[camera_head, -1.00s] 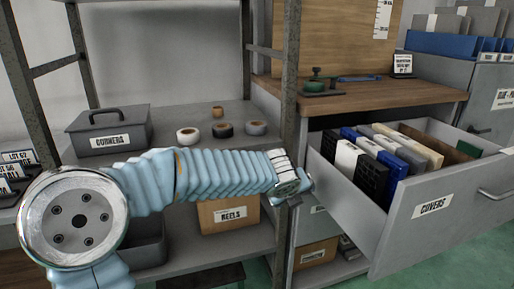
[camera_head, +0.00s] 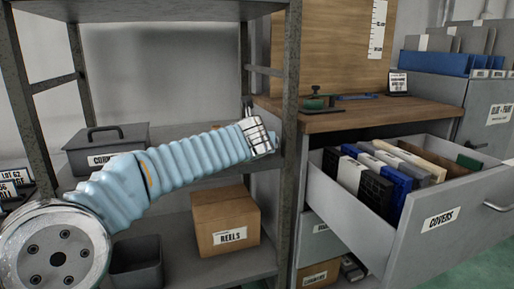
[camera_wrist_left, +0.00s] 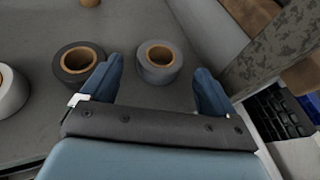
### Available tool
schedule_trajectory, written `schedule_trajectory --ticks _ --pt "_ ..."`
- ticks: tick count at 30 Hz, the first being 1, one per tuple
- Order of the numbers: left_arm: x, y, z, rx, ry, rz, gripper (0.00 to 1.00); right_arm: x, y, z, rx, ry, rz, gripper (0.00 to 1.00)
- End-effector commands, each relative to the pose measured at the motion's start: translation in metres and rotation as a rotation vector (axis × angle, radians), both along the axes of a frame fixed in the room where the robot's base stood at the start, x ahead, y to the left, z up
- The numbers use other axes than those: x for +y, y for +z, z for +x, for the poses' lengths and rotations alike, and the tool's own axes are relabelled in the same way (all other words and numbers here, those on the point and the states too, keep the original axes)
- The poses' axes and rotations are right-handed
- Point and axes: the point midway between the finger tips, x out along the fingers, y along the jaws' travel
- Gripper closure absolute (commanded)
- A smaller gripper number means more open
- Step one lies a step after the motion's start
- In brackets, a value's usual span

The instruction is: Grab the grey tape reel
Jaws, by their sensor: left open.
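The grey tape reel (camera_wrist_left: 159,62) lies flat on the grey shelf in the left wrist view, with a brown core in its middle. My left gripper (camera_wrist_left: 158,68) is open, its two blue fingers apart on either side of the near part of the reel. I cannot tell whether the fingers touch it. In the head view my left gripper (camera_head: 258,134) is beside the shelf post, and the arm hides the reels. My right gripper is not in view.
A black reel (camera_wrist_left: 78,62) sits close to the left finger, with a white reel (camera_wrist_left: 8,92) farther left. The shelf post (camera_head: 290,130) stands right of the gripper. An open drawer of covers (camera_head: 430,215) juts out at right. A REELS box (camera_head: 225,222) is on the lower shelf.

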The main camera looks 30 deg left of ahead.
Motion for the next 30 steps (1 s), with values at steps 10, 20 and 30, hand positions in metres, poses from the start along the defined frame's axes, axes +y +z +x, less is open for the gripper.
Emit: schedule_trajectory --ticks 10,20,30 --pt "0.016 -0.014 0.031 0.001 0.001 0.000 0.11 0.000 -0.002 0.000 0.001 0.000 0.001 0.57" --pt "0.016 -0.014 0.030 0.000 0.000 -0.001 0.39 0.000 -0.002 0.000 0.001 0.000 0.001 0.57" --pt "0.016 -0.014 0.030 0.000 0.000 -0.001 0.71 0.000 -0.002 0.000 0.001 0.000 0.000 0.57"
